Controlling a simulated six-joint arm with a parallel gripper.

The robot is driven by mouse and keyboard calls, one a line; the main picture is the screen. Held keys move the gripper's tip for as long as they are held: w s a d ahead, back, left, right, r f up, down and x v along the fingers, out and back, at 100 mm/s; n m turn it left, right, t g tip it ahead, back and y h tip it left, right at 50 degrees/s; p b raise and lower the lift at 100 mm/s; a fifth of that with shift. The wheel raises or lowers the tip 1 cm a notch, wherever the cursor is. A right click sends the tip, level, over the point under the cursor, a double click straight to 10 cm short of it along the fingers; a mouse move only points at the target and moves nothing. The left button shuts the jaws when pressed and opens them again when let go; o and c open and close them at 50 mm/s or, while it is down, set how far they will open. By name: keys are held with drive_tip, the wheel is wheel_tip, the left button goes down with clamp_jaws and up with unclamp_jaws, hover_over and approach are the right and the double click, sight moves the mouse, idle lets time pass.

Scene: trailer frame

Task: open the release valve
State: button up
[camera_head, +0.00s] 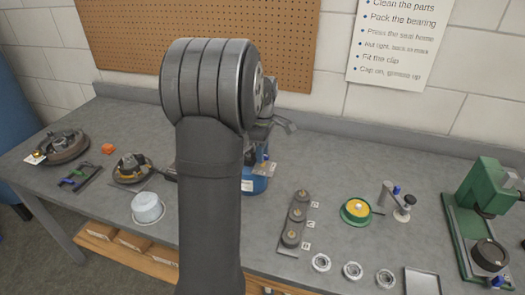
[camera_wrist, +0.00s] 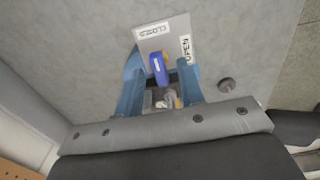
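The release valve has a blue lever (camera_wrist: 160,70), seen in the wrist view in front of a pale plate (camera_wrist: 165,36). The plate reads CLOSED along its top and OPEN at its right. The lever points up toward the plate, nearer the CLOSED side.
Left of my arm are a white pot (camera_head: 147,207), a round brown part (camera_head: 133,168) and a large dark hub (camera_head: 62,147). To the right are a strip of posts (camera_head: 297,213), a yellow-green dish (camera_head: 356,211), several bearing rings (camera_head: 353,271) and a green press (camera_head: 480,187).

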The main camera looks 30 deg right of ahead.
clamp_jaws()
